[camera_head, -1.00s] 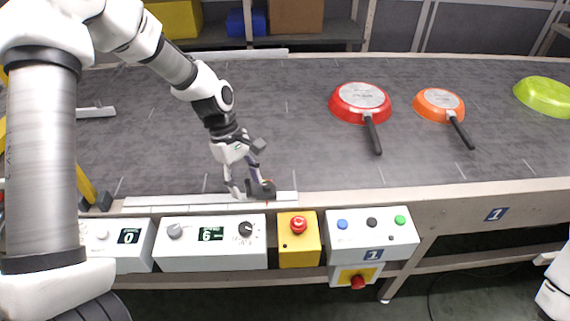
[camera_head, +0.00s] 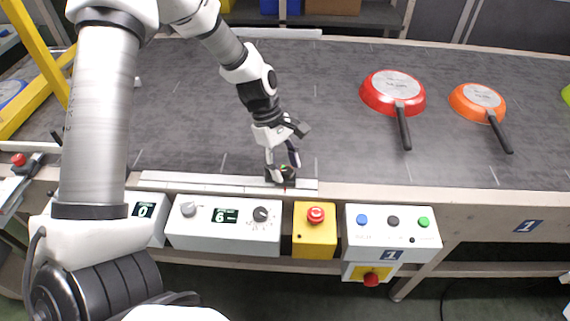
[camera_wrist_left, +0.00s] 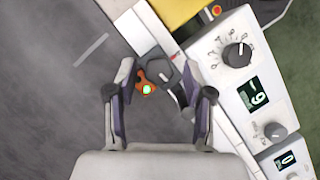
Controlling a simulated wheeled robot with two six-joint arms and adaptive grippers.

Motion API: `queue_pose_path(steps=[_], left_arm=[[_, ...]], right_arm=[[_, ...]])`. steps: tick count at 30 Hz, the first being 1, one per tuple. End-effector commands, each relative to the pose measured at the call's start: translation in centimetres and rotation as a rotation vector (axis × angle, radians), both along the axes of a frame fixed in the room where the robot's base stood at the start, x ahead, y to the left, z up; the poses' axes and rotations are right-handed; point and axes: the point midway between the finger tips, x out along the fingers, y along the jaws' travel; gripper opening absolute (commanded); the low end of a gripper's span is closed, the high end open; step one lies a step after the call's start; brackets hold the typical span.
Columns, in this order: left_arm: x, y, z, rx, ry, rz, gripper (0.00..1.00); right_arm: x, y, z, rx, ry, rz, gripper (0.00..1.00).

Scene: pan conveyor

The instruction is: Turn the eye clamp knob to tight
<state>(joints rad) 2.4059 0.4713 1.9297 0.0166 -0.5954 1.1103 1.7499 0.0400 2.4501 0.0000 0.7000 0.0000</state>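The eye clamp (camera_head: 280,176) is a small dark device on the conveyor's near rail, with a green light on top. In the left wrist view it shows as a dark bracket with an orange part (camera_wrist_left: 141,77) beside the lit green spot. I cannot tell which way its knob is turned. My left gripper (camera_head: 282,160) points down over it. In the left wrist view the gripper (camera_wrist_left: 166,82) is open, its fingers apart on either side of the clamp, with nothing visibly gripped. My right gripper is out of view.
A white control box (camera_head: 222,240) reading 6, a yellow emergency-stop box (camera_head: 314,242) and a white button box (camera_head: 393,240) line the near edge. A red pan (camera_head: 383,98) and an orange pan (camera_head: 474,103) lie upside down on the belt (camera_head: 330,140), right of the gripper.

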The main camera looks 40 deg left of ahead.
Motion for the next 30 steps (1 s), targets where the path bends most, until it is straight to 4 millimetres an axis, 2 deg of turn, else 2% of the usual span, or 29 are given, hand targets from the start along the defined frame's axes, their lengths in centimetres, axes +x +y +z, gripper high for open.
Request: queue_pose_path(steps=[1,3,4,17,23,30], left_arm=[[0.0,0.0,0.0,0.000,0.000,0.000,0.27],[0.0,0.0,0.0,0.000,0.000,0.000,0.02],[0.0,0.0,0.0,0.000,0.000,0.000,0.00],[0.0,0.0,0.0,0.001,0.002,-0.043,0.00],[0.0,0.0,0.1,0.002,0.003,-0.144,0.00],[0.1,-0.1,0.2,0.002,0.005,-0.340,0.00]], right_arm=[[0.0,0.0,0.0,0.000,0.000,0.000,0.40],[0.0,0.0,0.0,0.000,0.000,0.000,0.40],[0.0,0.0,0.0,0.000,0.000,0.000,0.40],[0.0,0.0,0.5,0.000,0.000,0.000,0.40],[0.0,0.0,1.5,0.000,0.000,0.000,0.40],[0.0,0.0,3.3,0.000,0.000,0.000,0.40]])
